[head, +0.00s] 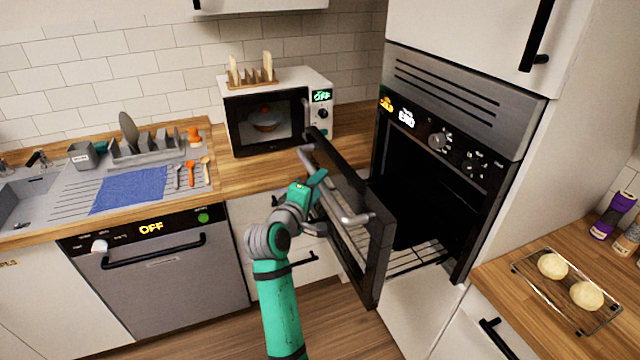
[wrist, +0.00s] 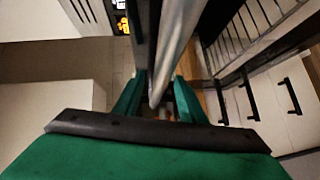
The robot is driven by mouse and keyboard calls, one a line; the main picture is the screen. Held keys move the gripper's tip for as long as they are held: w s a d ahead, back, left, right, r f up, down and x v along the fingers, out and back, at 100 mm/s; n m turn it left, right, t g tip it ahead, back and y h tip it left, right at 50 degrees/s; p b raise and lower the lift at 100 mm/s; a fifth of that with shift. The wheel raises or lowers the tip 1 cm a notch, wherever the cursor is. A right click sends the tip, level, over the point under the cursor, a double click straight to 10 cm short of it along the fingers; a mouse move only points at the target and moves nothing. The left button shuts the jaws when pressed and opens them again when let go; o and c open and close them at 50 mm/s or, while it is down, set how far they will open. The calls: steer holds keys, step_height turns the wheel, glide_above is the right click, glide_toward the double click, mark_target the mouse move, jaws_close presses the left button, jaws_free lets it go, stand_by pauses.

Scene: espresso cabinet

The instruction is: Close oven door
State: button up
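The oven door (head: 345,215) is a dark glass panel in a black frame. It stands wide open, swung out in front of the oven (head: 450,135), whose dark cavity is exposed. A silver bar handle (head: 357,219) runs along the door's outer face. My green gripper (head: 319,181) is at the door's outer side, beside the handle. In the wrist view, its two green fingers (wrist: 160,95) stand apart, with the silver handle bar (wrist: 181,25) running between them. Whether the fingers touch the bar is unclear.
A wire rack (head: 402,262) shows low in the oven opening. A microwave (head: 275,110) stands on the counter behind the door. A dishwasher (head: 165,270) is at left. A rack with two dough balls (head: 552,266) is on the right counter.

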steer(key=shift+w+d+f, duration=0.1)
steer(key=shift+w+d, duration=0.15)
steer(key=shift+w, duration=0.35)
